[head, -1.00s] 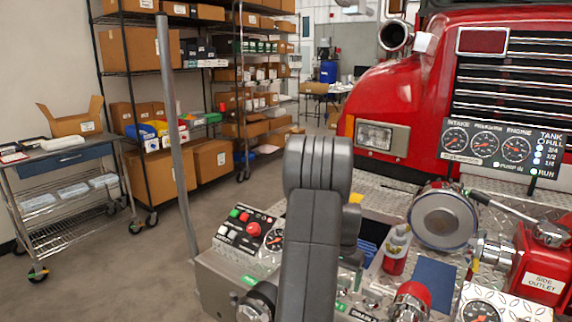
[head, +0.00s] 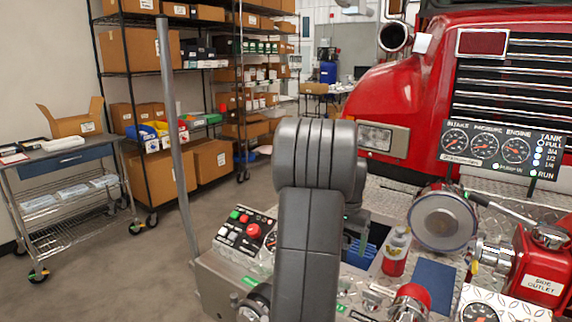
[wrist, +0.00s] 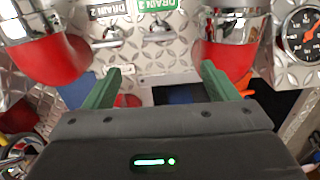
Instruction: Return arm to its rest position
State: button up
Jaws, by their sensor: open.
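My arm (head: 312,215) rises through the middle of the head view, in front of the pump panel. My gripper (wrist: 163,80) shows in the wrist view as two green fingers spread apart with nothing between them. Beyond the fingers lie diamond-plate metal, two red-and-chrome fittings (wrist: 232,45) and the drain levers (wrist: 158,32). In the head view my arm hides most of the gripper; only a dark green part shows to its right.
A grey pole (head: 178,130) stands left of my arm. Open floor lies between the cart (head: 70,195) and the panel.

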notch_tip(320, 180, down, 13)
jog(key=shift+f+b, duration=0.1)
jog(key=shift+b, duration=0.3)
jog(key=shift+f+n, duration=0.25)
jog(key=shift+n, duration=0.05)
jog(key=n, duration=0.4)
jog(key=shift+n+b, duration=0.35)
jog(key=shift+n, duration=0.05)
jog(key=n, duration=0.3)
jog(key=shift+n+b, duration=0.4)
jog(key=n+b, duration=0.1)
jog(key=n, duration=0.5)
jog(key=shift+b, duration=0.4)
jog(key=shift+r+n+b, duration=0.1)
jog(key=shift+n+b, duration=0.25)
jog(key=shift+n, duration=1.05)
jog(key=shift+a, duration=0.15)
